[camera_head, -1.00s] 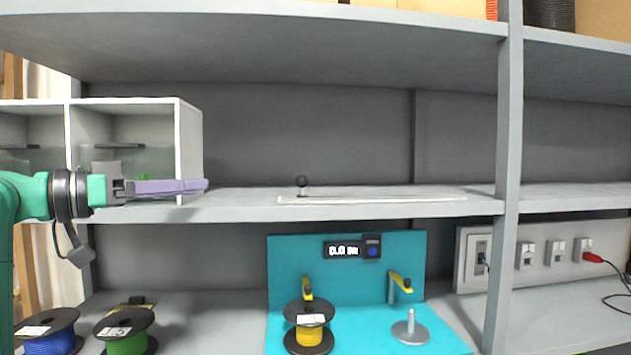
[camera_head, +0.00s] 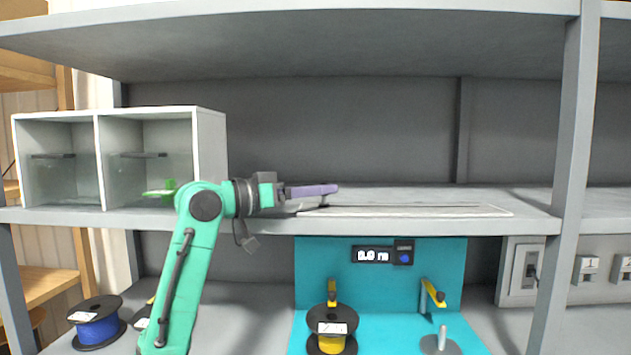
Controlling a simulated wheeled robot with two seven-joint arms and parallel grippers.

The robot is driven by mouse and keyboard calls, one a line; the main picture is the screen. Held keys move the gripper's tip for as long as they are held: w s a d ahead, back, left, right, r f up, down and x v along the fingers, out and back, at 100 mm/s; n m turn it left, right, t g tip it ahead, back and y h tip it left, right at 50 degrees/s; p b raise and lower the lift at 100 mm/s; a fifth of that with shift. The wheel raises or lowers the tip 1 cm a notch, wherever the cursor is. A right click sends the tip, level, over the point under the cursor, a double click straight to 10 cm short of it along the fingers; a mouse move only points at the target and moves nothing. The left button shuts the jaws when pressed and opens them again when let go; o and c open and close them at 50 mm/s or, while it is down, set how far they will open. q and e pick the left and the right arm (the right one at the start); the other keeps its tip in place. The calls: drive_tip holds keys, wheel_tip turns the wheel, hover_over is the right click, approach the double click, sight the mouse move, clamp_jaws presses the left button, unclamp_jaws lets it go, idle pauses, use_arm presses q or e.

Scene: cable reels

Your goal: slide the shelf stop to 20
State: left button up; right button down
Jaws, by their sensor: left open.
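The stop's pale flat rail (camera_head: 420,212) lies along the front of the middle shelf, with a dark slot line along it. The knob of the shelf stop is hidden behind my left gripper; I cannot make it out. My left gripper (camera_head: 336,188), with purple fingers, reaches in from the left over the rail's left end, pointing right. It is open, and its fingers overlap in this view, so I cannot tell whether the stop is between them. My right gripper is not in view.
A white open cabinet (camera_head: 210,150) with clear-fronted compartments stands on the shelf's left. A grey post (camera_head: 567,180) stands right of the rail. Below are a teal station with a display (camera_head: 372,255), a yellow reel (camera_head: 331,328) and a blue reel (camera_head: 96,325). The shelf behind the rail is clear.

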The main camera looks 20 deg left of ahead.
use_arm(q)
drive_tip(key=shift+a, duration=0.1)
drive_tip(key=shift+c, duration=0.3)
clamp_jaws()
idle(1.1)
